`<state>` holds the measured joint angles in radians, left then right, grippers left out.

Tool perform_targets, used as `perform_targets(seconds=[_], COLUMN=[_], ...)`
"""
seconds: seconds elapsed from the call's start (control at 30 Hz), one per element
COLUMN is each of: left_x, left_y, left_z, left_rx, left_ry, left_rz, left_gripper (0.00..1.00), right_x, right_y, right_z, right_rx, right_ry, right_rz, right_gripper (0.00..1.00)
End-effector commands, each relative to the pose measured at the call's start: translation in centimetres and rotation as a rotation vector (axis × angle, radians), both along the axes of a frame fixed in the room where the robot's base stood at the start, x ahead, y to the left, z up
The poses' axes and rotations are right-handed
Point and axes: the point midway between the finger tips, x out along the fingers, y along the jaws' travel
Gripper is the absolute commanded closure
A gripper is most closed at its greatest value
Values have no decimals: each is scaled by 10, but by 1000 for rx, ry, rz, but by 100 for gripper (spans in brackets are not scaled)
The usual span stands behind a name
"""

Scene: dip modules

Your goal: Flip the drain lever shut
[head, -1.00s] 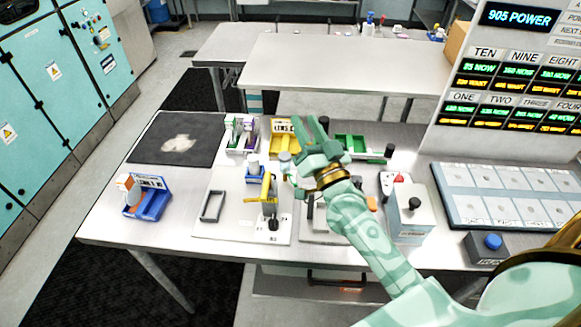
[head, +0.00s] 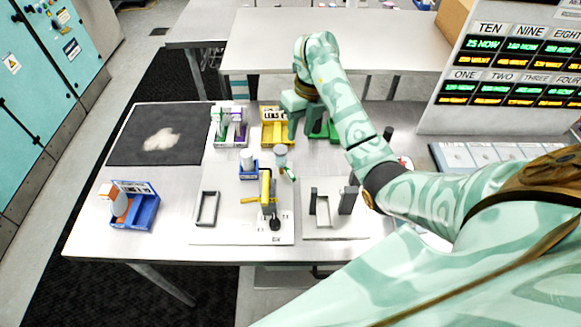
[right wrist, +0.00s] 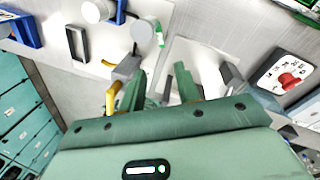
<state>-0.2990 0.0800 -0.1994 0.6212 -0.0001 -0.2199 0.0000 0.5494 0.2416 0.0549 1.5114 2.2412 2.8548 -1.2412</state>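A small green lever (head: 290,174) sticks out beside a grey round cup (head: 281,156) on the white plate (head: 225,230); I take it for the drain lever, though no label shows. In the right wrist view the green lever (right wrist: 160,36) lies along the side of the grey cup (right wrist: 144,30). My right gripper (head: 304,132) is behind and right of the cup, above the bench and apart from the lever. In the right wrist view its two fingers (right wrist: 158,88) are spread with nothing between them. My left gripper is not in view.
A yellow-handled press (head: 266,187) stands in front of the cup. A white bottle in a blue holder (head: 251,172) is left of it. Yellow (head: 278,140) and green bins lie behind. A grey two-post fixture (head: 347,200) stands to the right.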

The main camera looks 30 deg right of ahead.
Motion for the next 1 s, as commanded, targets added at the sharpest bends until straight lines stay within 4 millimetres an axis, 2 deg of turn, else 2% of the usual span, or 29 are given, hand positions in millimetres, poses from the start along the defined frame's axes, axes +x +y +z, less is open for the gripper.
perform_targets(seconds=[0.03,0.3,0.5,0.7,1.0], left_x=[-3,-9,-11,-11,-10], left_y=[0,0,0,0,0], left_z=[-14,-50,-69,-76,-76], left_rx=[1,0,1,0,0], left_ry=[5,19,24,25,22], left_rz=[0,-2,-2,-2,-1], left_gripper=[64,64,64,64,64], right_x=[0,-1,0,0,0], right_y=[3,13,20,23,23], right_z=[-17,-86,-127,-146,-148], right_rx=[1,-1,-3,-5,-6], right_ry=[3,6,5,2,2], right_rz=[0,-1,-1,-2,-2], right_gripper=[67,67,67,67,67])
